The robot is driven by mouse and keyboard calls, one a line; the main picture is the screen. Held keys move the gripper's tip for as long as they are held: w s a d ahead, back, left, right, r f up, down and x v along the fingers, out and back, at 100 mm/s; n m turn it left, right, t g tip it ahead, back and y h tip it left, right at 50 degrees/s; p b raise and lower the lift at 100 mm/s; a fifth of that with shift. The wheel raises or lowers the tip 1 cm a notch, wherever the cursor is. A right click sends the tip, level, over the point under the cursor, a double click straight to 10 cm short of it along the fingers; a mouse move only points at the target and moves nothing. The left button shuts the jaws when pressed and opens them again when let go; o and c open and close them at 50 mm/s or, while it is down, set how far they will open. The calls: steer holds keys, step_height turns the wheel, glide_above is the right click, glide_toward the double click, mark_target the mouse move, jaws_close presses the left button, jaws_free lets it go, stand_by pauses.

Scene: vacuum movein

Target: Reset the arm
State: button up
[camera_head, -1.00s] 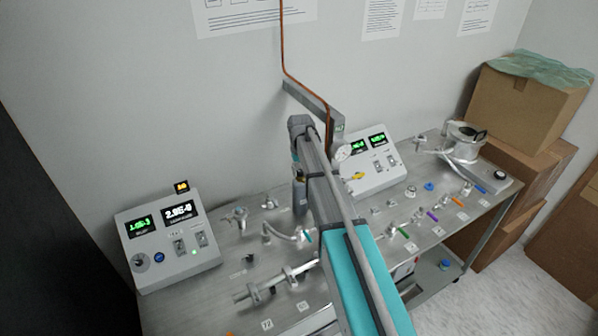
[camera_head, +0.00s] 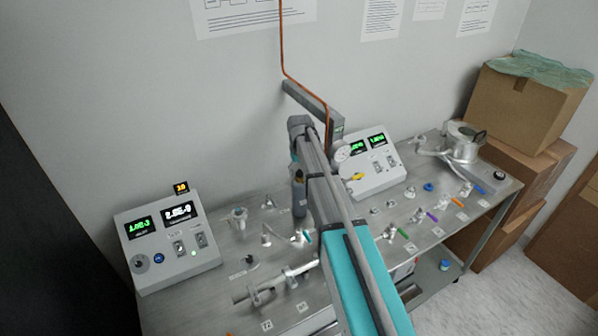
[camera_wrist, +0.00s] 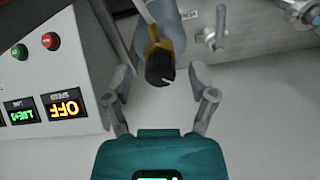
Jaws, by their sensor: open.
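My gripper (camera_wrist: 161,75) is open and empty in the wrist view, its two grey fingers spread apart. Between the fingers, as seen from the wrist, is a black knob on a brass-coloured fitting (camera_wrist: 177,45). I cannot tell its distance from the fingers, but neither finger is seen touching it. In the head view my arm reaches over the metal table (camera_head: 232,268) towards the wall, and my gripper is hidden behind the arm. A dark grey cylinder (camera_head: 299,197) stands just left of my arm there.
A control box with green and white displays (camera_head: 167,240) stands at the table's left. A second display box (camera_head: 370,165) stands behind my arm. Coloured-handled valves and fittings cover much of the table. A metal pot (camera_head: 461,143) is at the far right, beside stacked cardboard boxes (camera_head: 525,105).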

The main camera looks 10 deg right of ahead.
steer(key=s+f+b, duration=0.4)
steer(key=s, duration=1)
steer(key=s+f+m+b, duration=0.1)
steer(key=s+f+b, duration=0.3)
steer(key=s, duration=1.1)
steer(key=shift+f+m, duration=0.2)
steer(key=shift+m, duration=0.1)
steer(key=shift+a, duration=0.1)
steer(key=shift+c, duration=0.2)
